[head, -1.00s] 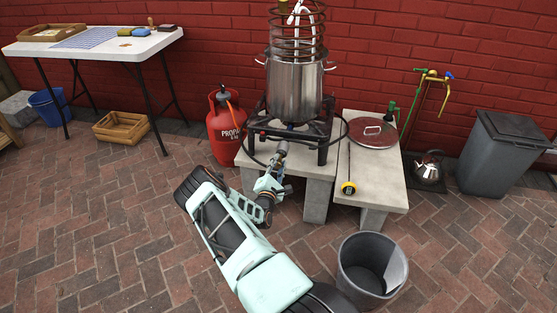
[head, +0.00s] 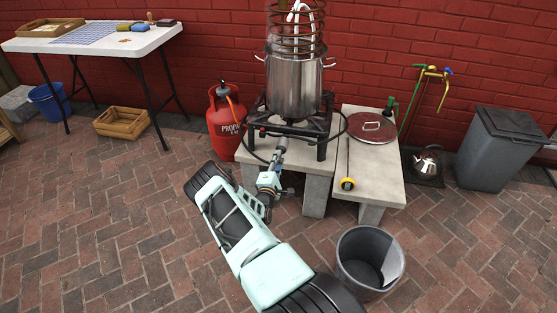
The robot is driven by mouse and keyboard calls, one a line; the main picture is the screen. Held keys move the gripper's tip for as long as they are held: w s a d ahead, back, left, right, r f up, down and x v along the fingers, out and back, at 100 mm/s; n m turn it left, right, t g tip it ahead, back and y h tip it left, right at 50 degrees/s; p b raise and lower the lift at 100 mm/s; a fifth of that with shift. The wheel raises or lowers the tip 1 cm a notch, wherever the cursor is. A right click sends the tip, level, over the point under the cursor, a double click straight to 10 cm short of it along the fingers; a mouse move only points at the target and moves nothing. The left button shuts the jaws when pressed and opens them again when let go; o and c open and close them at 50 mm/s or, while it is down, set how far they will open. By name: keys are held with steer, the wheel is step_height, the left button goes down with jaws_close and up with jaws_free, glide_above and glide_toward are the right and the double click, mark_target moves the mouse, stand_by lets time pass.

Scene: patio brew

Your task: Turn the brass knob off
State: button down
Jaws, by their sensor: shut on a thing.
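My gripper (head: 281,146) is at the front edge of the black gas burner (head: 322,130), under the steel pot (head: 293,80). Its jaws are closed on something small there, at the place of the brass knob. The knob itself is hidden by the jaws and too small to make out. I cannot tell from this view how far the knob is turned, and no flame shows clearly under the pot.
A red propane bottle (head: 224,122) stands left of the burner, with a hose near my gripper. The burner stands on a concrete slab. A second slab (head: 381,180) on the right holds a round lid (head: 372,128) and a yellow-black thermometer (head: 347,184). A grey bucket (head: 347,268) is near my arm.

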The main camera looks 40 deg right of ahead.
steer(key=c, duration=1.6)
jaws_free()
steer(key=v, duration=1.2)
